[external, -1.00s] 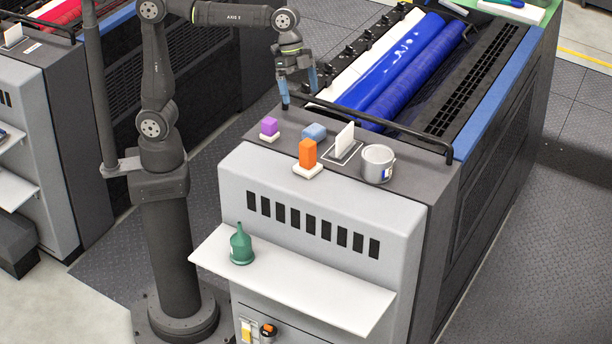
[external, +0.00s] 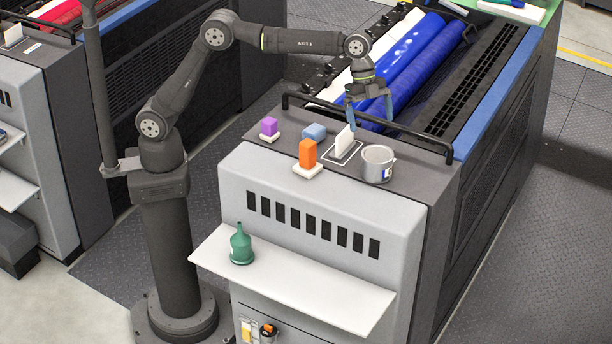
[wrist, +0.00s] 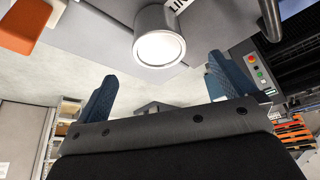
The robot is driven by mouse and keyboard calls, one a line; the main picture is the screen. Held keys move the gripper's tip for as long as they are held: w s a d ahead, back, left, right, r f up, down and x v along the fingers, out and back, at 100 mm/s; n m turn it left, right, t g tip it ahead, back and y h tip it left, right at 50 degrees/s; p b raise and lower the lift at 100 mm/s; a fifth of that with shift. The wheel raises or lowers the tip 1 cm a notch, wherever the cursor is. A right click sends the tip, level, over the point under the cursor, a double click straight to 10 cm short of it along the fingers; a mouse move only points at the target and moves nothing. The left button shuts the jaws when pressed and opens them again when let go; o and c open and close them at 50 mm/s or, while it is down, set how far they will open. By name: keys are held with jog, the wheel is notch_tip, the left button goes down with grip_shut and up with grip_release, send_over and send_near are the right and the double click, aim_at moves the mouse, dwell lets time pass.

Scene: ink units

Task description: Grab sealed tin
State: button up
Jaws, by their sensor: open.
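The tin (external: 377,164) is a grey metal can with a pale round top and a label on its side. It stands upright at the right of the machine's dark top ledge. My gripper (external: 369,115) is open and empty, above and slightly behind the tin, apart from it. In the wrist view the tin (wrist: 158,40) shows at top centre, beyond and between the two blue fingers of my gripper (wrist: 163,72).
A white upright card (external: 344,139) stands just left of the tin. A black rail (external: 420,142) runs behind the tin, before the blue rollers (external: 400,65).

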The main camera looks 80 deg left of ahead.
aim_at(376, 150)
jog(key=x, duration=0.8)
jog(key=shift+f, duration=0.1)
jog(key=shift+s+d+x, duration=0.1)
jog(key=shift+d+x, duration=0.05)
jog(key=shift+x, duration=1.15)
jog(key=shift+s+d+x, duration=0.1)
jog(key=shift+d+x, duration=0.05)
jog(key=shift+x, duration=1.15)
jog(key=c, duration=1.2)
jog(key=shift+r, duration=0.25)
